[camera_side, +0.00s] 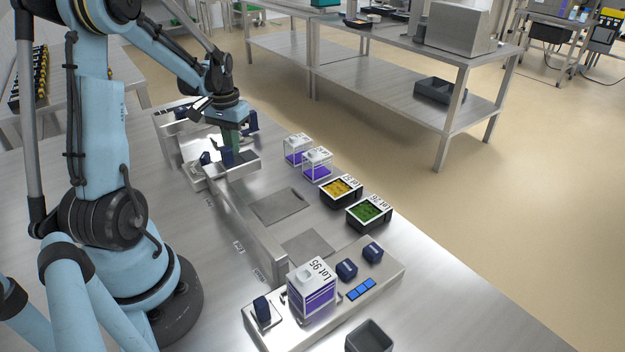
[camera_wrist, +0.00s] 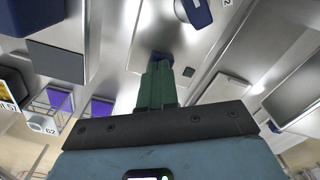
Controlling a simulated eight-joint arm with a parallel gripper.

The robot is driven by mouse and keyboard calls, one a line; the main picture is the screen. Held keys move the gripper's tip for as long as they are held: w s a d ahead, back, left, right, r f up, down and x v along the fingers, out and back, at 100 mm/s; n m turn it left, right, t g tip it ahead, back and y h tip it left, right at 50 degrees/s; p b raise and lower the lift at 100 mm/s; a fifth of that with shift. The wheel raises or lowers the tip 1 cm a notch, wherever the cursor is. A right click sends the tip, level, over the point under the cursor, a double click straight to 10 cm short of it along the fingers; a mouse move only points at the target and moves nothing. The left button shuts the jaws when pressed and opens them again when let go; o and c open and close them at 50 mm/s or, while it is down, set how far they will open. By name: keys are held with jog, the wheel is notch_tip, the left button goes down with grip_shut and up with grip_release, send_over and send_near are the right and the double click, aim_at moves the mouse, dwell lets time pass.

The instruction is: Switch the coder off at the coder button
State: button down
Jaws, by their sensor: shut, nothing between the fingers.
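My gripper (camera_side: 231,146) points down over the metal unit at the far left of the bench in the side view. Its green fingers are together with nothing between them.
A front panel (camera_side: 392,276) carries dark blue knobs (camera_side: 346,270), a blue switch (camera_side: 262,309) and a Lot 95 box (camera_side: 312,291). Two purple-filled clear boxes (camera_side: 317,166) and yellow (camera_side: 341,190) and green (camera_side: 369,211) trays line the bench's right side. A rail (camera_side: 245,228) runs between.

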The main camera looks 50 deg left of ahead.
jog(key=shift+r, duration=1.1)
notch_tip(320, 180, up, 12)
dwell(0.8)
jog(key=shift+d, duration=0.1)
jog(key=d+f+m+t, duration=0.2)
jog(key=d+m+t, duration=0.1)
jog(key=d, duration=1.1)
jog(key=d+f+m+t, duration=0.2)
jog(key=d+m+t, duration=0.1)
jog(key=d, duration=1.1)
jog(key=shift+w+f+t, duration=0.2)
jog(key=shift+w+t, duration=0.15)
jog(key=shift+t, duration=0.25)
